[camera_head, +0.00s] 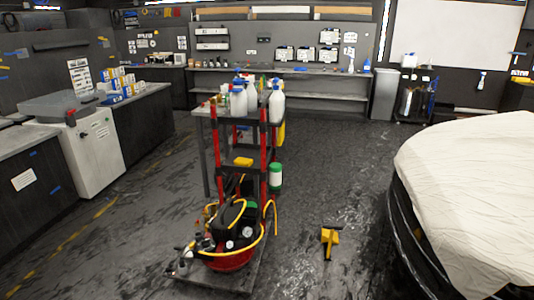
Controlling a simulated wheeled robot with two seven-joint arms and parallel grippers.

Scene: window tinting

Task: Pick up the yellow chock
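A yellow chock (330,236) with a dark, thin part pointing toward me sits on the dark floor. It stands apart, to the right of the red-framed cart and to the left of the covered car. Neither of my grippers shows in the head view.
A red-framed cart (264,165) carries white bottles on top and a compressor (232,236) with a yellow hose at its base. A car under a cream cover (478,190) fills the right side. Grey cabinets (95,150) line the left.

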